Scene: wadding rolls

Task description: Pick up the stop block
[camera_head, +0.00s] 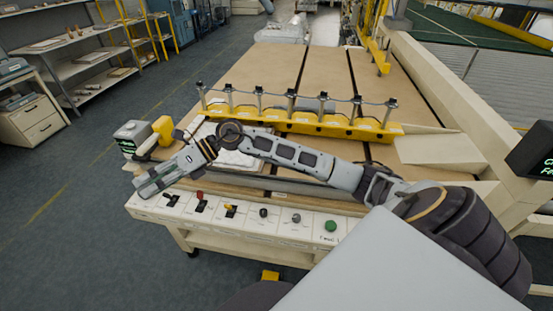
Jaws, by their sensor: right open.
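A yellow block (163,129) stands at the left end of the bench, next to a grey box. It may be the stop block, but I cannot tell for sure. My right arm reaches across the bench from the right. My right gripper (147,184) is open and points left and down, over the bench's front left corner. It is in front of the yellow block and looks apart from it. I see nothing between its fingers. My left gripper is out of view.
A yellow bar (300,122) with several upright posts crosses the tan bench top (262,75). A white pad (238,158) lies partly behind my arm. A grey box with a green display (132,131) stands at the left. Switches and a green button (331,225) line the front panel.

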